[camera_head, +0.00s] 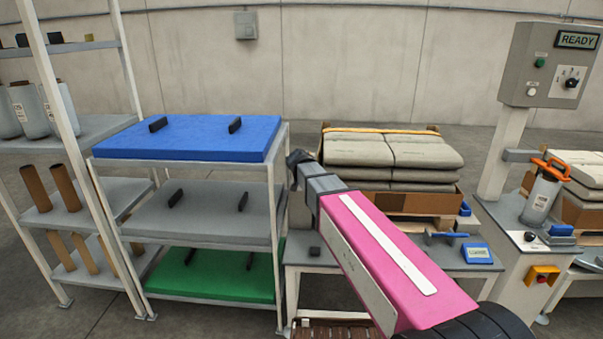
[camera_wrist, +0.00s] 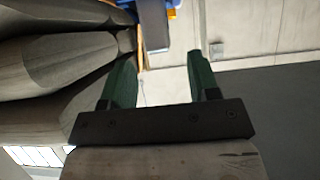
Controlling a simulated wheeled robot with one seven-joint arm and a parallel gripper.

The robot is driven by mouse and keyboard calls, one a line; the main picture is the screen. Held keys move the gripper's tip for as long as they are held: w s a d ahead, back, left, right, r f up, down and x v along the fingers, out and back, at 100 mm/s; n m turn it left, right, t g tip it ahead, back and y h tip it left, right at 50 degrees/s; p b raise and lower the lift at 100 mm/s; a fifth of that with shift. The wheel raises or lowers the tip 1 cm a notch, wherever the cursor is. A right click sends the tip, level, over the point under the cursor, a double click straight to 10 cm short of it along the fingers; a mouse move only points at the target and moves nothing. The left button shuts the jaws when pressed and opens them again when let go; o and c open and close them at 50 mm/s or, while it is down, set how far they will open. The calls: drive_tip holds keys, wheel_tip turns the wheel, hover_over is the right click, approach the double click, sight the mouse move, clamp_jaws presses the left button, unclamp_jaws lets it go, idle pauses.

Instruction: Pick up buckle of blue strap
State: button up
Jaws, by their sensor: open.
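My gripper (camera_head: 298,162) is in the air between the shelf rack and the stacked sacks, at the end of my pink arm. In the wrist view its two green fingers (camera_wrist: 162,62) stand apart with nothing between them. A small blue piece (camera_head: 465,209) sits by the right front corner of the sack stack, and a blue-handled item (camera_head: 446,235) lies in front of it. I cannot tell which of these, if either, is the strap's buckle. A blue patch (camera_wrist: 173,4) shows at the top edge of the wrist view, partly cut off.
The rack's top shelf holds a blue panel (camera_head: 195,137) with two black handles. A blue sign (camera_head: 477,253) is on the grey table. A control box (camera_head: 545,65) reading READY stands at right.

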drive_tip(key=shift+x, duration=2.7)
clamp_jaws()
